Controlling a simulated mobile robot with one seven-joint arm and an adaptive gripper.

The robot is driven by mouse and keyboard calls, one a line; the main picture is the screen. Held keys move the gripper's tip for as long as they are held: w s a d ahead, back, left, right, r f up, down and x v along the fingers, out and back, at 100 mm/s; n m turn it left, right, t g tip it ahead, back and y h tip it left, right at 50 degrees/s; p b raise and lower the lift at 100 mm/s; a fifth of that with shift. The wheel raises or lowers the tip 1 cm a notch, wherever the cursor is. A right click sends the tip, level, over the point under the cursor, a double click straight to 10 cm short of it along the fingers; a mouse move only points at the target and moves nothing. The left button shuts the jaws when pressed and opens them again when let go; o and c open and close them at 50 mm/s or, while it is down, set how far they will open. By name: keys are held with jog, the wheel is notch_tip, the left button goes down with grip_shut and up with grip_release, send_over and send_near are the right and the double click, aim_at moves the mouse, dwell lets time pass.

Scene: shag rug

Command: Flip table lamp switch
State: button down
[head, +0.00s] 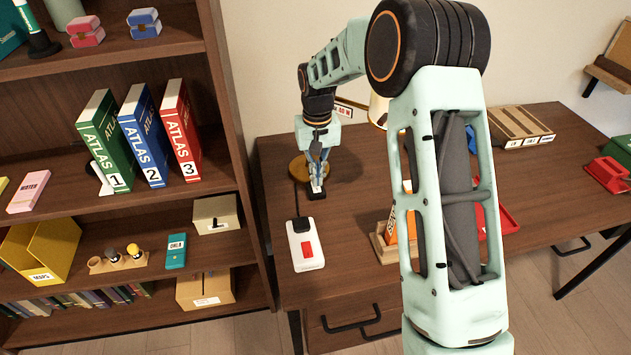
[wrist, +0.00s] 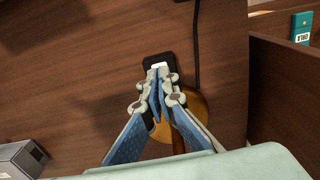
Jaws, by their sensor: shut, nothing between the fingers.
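The table lamp's round brass base (head: 298,167) stands at the back left of the desk, partly behind my gripper. It also shows under the fingers in the wrist view (wrist: 200,104). A small black switch box (head: 317,195) with a white rocker lies on the desk just in front of the base. In the wrist view the white rocker (wrist: 159,65) shows just beyond my fingertips. My gripper (head: 317,178) is shut and empty, pointing down at the switch. I cannot tell whether the fingertips touch it. The lamp's upper part is mostly hidden by my arm.
A white power strip (head: 305,250) with a red switch lies at the desk's front left, a dark cord running back from it. A bookshelf (head: 235,130) stands close on the left. An orange object (head: 388,228) on a wooden stand is partly behind my arm.

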aim_at(317, 189)
jog(key=shift+r+p, duration=1.55)
jog(key=shift+r, duration=0.9)
